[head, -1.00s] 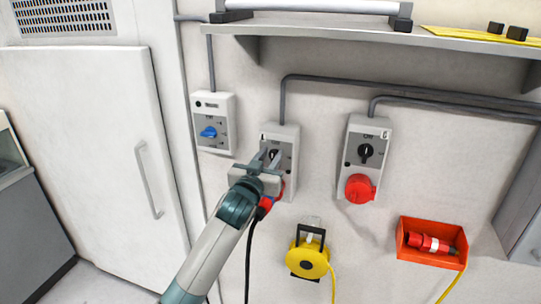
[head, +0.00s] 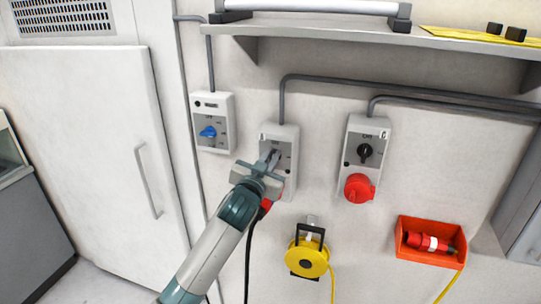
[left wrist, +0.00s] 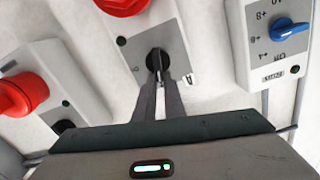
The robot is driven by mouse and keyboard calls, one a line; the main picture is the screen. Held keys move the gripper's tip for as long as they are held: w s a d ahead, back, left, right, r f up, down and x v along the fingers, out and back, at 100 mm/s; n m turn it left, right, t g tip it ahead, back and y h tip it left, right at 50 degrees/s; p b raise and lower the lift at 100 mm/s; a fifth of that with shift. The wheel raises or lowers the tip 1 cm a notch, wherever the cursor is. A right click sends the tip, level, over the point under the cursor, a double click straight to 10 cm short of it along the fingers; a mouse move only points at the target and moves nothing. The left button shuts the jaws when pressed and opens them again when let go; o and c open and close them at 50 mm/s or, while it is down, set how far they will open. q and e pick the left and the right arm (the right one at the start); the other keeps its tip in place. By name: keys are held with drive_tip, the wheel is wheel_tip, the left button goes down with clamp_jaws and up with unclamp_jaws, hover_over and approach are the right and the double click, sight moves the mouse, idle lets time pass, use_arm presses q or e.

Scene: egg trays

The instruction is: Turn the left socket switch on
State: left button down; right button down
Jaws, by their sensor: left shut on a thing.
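The left socket box (head: 292,140) is a grey wall unit lettered A, with a black rotary switch (left wrist: 158,60) on its face. My left gripper (head: 271,161) reaches up from below to this switch. In the left wrist view the two fingers (left wrist: 159,84) are close together and shut on the switch knob, one at each side. The box's red socket (left wrist: 122,4) shows in the left wrist view; in the head view my gripper and arm mostly cover it. The knob's exact angle against the printed marks is hard to read. My right gripper is out of view.
A similar right socket box (head: 376,131) has a black switch and red plug. A box with a blue knob (head: 208,132) hangs to the left. A shelf (head: 350,32) is above. A yellow cable reel (head: 306,261) and an orange bin (head: 431,259) hang below.

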sight(283, 156)
use_arm(q)
drive_tip(key=m, duration=0.3)
drive_tip(key=d+f+m+p, duration=0.1)
drive_tip(key=m, duration=0.7)
drive_tip(key=shift+s+d+f+p, duration=0.2)
drive_tip(key=shift+s+d+p, duration=0.1)
drive_tip(key=shift+p, duration=0.1)
drive_tip(key=shift+d+f+m, duration=0.1)
drive_tip(key=shift+f+m, duration=0.15)
drive_tip(key=shift+m, duration=0.85)
drive_tip(key=shift+f+m, duration=0.25)
drive_tip(key=shift+m, duration=0.85)
drive_tip(key=c, duration=1.8)
unclamp_jaws()
drive_tip(key=shift+c, duration=0.2)
